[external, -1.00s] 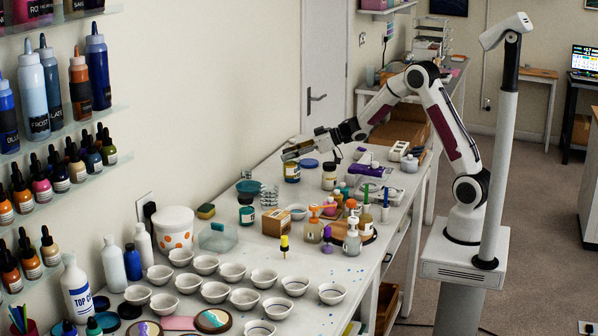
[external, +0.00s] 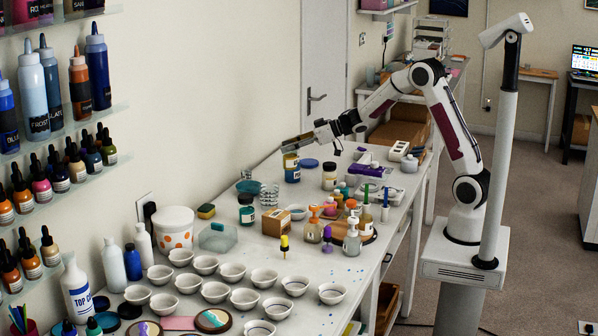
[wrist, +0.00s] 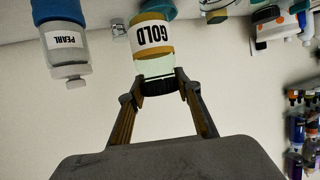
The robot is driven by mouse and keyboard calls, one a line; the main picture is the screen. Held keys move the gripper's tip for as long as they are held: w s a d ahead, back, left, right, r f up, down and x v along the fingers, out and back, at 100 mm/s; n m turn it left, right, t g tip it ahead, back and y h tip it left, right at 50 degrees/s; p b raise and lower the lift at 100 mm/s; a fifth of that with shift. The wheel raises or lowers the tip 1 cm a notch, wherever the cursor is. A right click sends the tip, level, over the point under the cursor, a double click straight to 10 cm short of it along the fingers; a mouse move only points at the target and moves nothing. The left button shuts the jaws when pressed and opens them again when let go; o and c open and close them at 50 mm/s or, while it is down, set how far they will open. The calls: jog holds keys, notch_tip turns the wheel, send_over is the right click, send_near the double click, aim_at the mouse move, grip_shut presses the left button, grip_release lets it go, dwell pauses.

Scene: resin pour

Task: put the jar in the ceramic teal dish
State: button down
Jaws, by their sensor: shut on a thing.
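The jar with a GOLD label (wrist: 153,38) has a dark lid that sits between my fingertips in the wrist view. In the external view the jar (external: 291,170) hangs or stands just under my gripper (external: 294,145), near the wall side of the bench. My gripper, also in the wrist view (wrist: 160,84), is shut on the jar's lid. I cannot tell whether the jar's base touches the bench. The teal dish (external: 248,187) is on the bench to the left of the jar, apart from it, next to a clear glass.
A PEARL jar (wrist: 66,50) stands beside the held jar. A blue disc (external: 309,163) and a white jar (external: 329,176) are to the right. A dark teal jar (external: 246,208) is in front of the dish. Several white bowls (external: 232,272) and pump bottles (external: 352,240) fill the nearer bench.

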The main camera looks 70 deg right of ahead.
jog(key=w+a+f+n, duration=0.1)
jog(key=w+a+f, duration=0.1)
jog(key=w+a, duration=0.55)
jog(key=w+d+r+m+h, duration=0.1)
jog(key=w+r+m, duration=0.1)
jog(key=w, duration=0.4)
jog(key=shift+w+d+r, duration=0.25)
jog(key=shift+d+r, duration=0.05)
jog(key=shift+r, duration=0.25)
jog(key=shift+f, duration=0.15)
jog(key=shift+f, duration=3)
jog(key=shift+f, duration=1.9)
